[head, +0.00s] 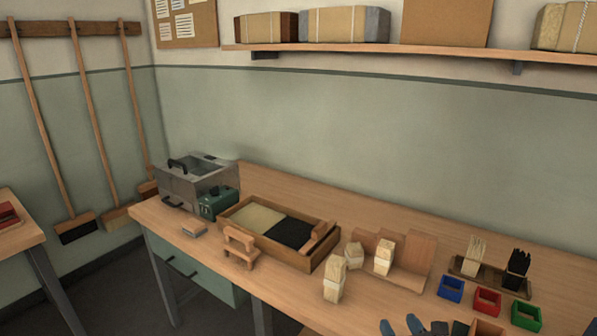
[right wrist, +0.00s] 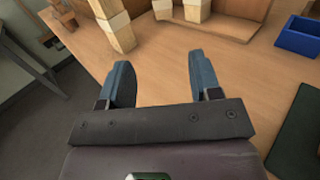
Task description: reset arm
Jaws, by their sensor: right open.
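My right gripper (head: 401,324) shows at the bottom edge of the head view, low over the front of the workbench (head: 370,212). In the right wrist view its two blue fingers (right wrist: 162,80) stand wide apart with nothing between them. Bare wood of the bench shows between and beyond the fingers. The nearest bristle bundle (head: 334,279) stands ahead of the fingers and apart from them; it also shows in the right wrist view (right wrist: 120,32). My left gripper is not in either view.
A blue bin (head: 451,289), a red bin (head: 487,301) and a green bin (head: 526,316) stand at the right. A wooden tray (head: 262,241) with pale and black bristle lies further left. A dark green mat (right wrist: 296,135) lies right of the gripper.

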